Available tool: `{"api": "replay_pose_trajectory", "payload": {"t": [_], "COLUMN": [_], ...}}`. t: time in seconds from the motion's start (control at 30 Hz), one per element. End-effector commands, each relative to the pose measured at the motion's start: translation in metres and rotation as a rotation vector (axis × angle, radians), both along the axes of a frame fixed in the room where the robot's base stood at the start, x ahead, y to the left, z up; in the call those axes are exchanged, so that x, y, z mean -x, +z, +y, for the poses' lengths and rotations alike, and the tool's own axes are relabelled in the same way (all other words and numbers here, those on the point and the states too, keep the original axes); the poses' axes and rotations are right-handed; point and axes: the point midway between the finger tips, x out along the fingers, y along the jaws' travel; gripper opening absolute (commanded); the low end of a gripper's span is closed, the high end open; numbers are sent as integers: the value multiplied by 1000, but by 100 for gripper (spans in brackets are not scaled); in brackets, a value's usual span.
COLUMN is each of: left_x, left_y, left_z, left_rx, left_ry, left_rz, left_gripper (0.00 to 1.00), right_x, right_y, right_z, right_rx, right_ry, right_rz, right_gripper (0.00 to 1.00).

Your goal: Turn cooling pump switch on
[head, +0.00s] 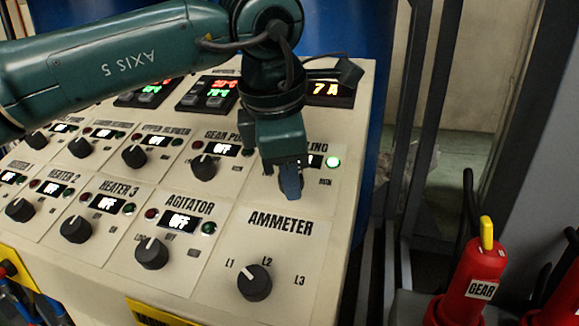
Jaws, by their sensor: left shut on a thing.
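A cream control panel (212,262) carries rows of black rotary knobs. My left gripper (291,190) points down at the cooling pump section, whose label ends in "LING". It is shut on the cooling pump switch, and the knob is mostly hidden behind its fingers. A green lamp (333,162) beside it is lit above the word RUN. The small display there is mostly covered by the gripper. My right gripper is not in view.
The agitator knob (152,253), ammeter knob (254,282) and gear pump knob (203,167) are close by. A display reading 7 A (328,88) is behind the gripper. A red plug marked GEAR (478,272) stands at the right.

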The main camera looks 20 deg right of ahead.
Motion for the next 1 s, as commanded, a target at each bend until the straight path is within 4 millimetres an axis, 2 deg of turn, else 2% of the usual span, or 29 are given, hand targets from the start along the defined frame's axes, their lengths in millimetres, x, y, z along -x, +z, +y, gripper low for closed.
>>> {"api": "replay_pose_trajectory", "payload": {"t": [0.67, 0.7, 0.93, 1.0], "left_x": [0, 0, 0, 0], "left_y": [1, 1, 0, 0], "left_z": [0, 0, 0, 0], "left_rx": [-20, -20, -20, -20], "left_ry": [-66, -66, -64, -64], "left_rz": [-15, -15, -15, -15], "left_gripper": [9, 32, 51, 53], "right_x": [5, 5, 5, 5], "right_y": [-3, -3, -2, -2], "right_z": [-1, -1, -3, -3], "right_rx": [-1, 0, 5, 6], "right_ry": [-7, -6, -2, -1], "right_rz": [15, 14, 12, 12], "right_gripper": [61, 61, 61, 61]}}
